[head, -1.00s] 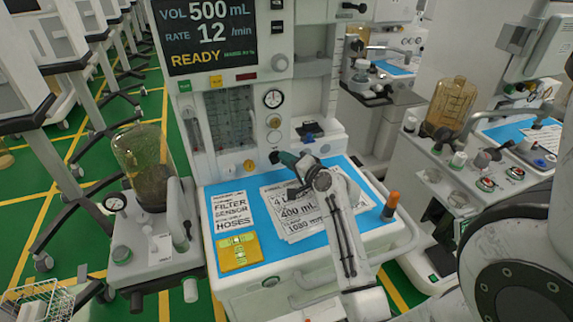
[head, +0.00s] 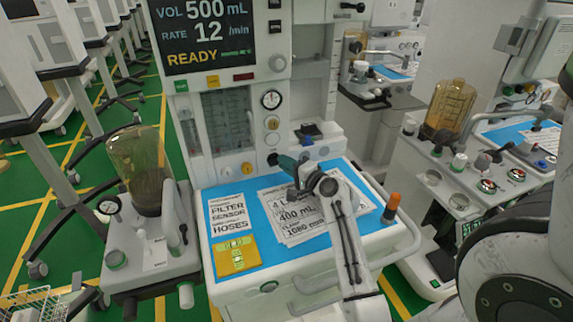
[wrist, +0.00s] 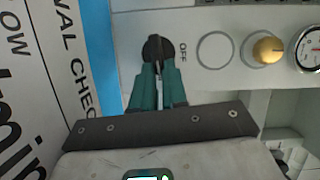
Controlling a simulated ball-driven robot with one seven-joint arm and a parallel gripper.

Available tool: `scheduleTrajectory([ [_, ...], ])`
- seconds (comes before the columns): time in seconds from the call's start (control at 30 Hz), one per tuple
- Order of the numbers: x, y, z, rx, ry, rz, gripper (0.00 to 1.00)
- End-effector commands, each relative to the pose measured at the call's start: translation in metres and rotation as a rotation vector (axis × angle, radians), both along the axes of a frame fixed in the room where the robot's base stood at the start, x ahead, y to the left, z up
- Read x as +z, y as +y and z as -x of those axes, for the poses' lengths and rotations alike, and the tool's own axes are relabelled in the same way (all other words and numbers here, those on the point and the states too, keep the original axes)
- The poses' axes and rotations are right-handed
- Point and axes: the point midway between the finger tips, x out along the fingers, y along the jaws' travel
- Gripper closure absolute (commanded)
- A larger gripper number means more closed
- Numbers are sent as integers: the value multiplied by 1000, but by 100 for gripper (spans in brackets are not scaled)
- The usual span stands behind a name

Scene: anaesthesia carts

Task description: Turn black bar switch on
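The black bar switch (wrist: 157,48) is a round dark knob with a raised bar, on the white front panel of the anaesthesia machine. In the wrist view its bar runs roughly up and down, and the word OFF is printed just to its right. In the head view the switch (head: 272,159) sits low on the panel, below the gauges, partly hidden by my gripper. My gripper (wrist: 158,72) has teal fingers drawn close together at the bar, one on each side, and appears shut on it. In the head view my gripper (head: 284,162) reaches the panel from the right.
A blue work surface (head: 262,236) below carries printed sheets (head: 290,216) and a yellow board (head: 236,256). An orange-topped cylinder (head: 391,208) stands at its right edge. A bellows jar (head: 138,165) is at left. A gold knob (wrist: 268,50) and gauge (wrist: 311,50) neighbour the switch.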

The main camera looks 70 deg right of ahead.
Motion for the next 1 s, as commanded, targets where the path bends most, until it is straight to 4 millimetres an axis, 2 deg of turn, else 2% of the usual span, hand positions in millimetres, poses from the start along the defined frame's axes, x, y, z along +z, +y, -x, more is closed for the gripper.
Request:
scheduleTrajectory([
  [0.03, -1, 0, 1, -1, 2, -1, 84],
  [0.27, 0, 0, 0, -1, 1, 1, 62],
  [0.57, -1, 1, 3, -1, 1, 1, 62],
  [0.67, -1, 6, 13, -2, 1, 1, 62],
  [1.0, 1, 35, 69, -2, 3, 0, 62],
])
